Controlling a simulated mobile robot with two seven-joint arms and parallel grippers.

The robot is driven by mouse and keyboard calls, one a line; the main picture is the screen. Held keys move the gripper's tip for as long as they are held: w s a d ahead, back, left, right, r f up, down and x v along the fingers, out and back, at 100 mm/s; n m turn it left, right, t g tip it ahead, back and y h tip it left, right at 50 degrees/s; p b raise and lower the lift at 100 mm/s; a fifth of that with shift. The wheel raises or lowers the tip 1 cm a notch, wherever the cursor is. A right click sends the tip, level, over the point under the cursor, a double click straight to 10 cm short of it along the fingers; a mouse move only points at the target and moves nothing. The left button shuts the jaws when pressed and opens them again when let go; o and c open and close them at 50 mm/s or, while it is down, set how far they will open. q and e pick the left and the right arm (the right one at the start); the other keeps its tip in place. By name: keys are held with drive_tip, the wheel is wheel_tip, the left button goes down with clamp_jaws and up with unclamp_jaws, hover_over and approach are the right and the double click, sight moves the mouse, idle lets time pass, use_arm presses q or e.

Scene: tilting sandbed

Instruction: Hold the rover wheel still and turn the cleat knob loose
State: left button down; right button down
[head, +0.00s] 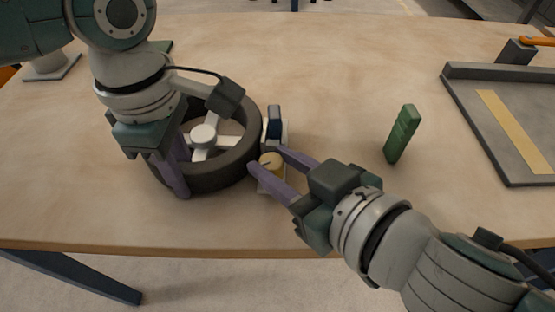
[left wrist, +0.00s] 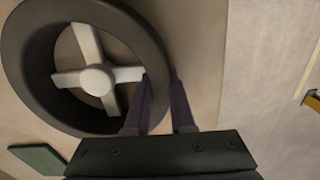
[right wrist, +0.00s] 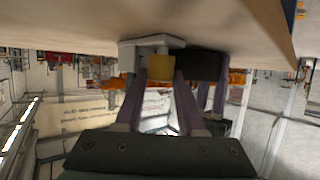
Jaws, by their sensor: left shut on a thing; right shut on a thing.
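The rover wheel (head: 243,165) is a dark ring with pale spokes and a round hub, lying flat on the table; it also shows in the left wrist view (left wrist: 28,75). My left gripper (head: 178,190) is shut on the wheel's near-left rim, one finger inside the ring and one outside. The cleat knob (head: 271,160) is a yellow cylinder at the wheel's right side, on a pale block; it also shows in the right wrist view (right wrist: 160,68). My right gripper (head: 268,160) is shut on the knob, a purple finger on each side.
A grey tray (head: 465,112) with a yellow strip lies at the far right. The table (head: 330,75) is clear at the back.

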drive_tip(key=c, duration=0.6)
unclamp_jaws()
drive_tip(key=shift+o, duration=0.5)
drive_tip(key=shift+h, duration=0.3)
